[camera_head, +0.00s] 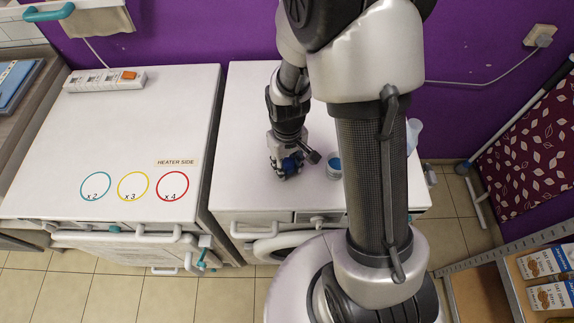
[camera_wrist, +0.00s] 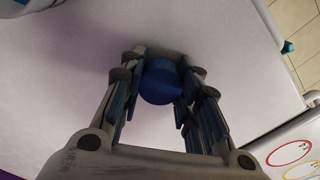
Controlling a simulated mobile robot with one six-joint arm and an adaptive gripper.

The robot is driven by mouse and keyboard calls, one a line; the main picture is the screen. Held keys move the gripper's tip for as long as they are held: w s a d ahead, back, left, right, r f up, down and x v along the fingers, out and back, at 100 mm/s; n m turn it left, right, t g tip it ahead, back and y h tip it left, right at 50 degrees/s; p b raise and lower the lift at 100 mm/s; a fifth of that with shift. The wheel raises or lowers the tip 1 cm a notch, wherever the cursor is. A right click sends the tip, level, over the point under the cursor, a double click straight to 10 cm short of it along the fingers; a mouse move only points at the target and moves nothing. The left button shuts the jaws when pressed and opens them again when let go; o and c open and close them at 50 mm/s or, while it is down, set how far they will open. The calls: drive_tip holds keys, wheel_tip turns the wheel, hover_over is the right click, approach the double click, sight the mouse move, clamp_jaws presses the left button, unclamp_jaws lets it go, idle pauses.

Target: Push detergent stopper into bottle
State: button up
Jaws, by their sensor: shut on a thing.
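My gripper (camera_head: 287,170) is low over the white top of the washing machine (camera_head: 248,125), left of the small container. In the wrist view my gripper (camera_wrist: 161,90) is shut on a round blue stopper (camera_wrist: 160,82), held between the fingertips. A bit of blue also shows at the gripper in the head view. A small pale container with blue inside (camera_head: 334,165) stands just right of the gripper. A pale, bottle-like thing (camera_head: 413,133) shows behind my arm, mostly hidden; I cannot tell whether it is the detergent bottle.
Left of the washing machine is a white-topped unit (camera_head: 110,130) with coloured rings and a power strip (camera_head: 105,80). A purple wall (camera_head: 190,35) closes the back. The machine's top left of my gripper is clear. Shelves with boxes (camera_head: 545,263) stand at the lower right.

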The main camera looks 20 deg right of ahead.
sight(287, 163)
drive_tip(key=shift+r+p, duration=1.7)
drive_tip(key=shift+r, duration=0.5)
drive_tip(key=w+r+m, duration=0.2)
drive_tip(key=w+r, duration=0.2)
drive_tip(key=r, duration=0.2)
drive_tip(key=shift+w, duration=0.2)
drive_tip(key=shift+s+f, duration=0.1)
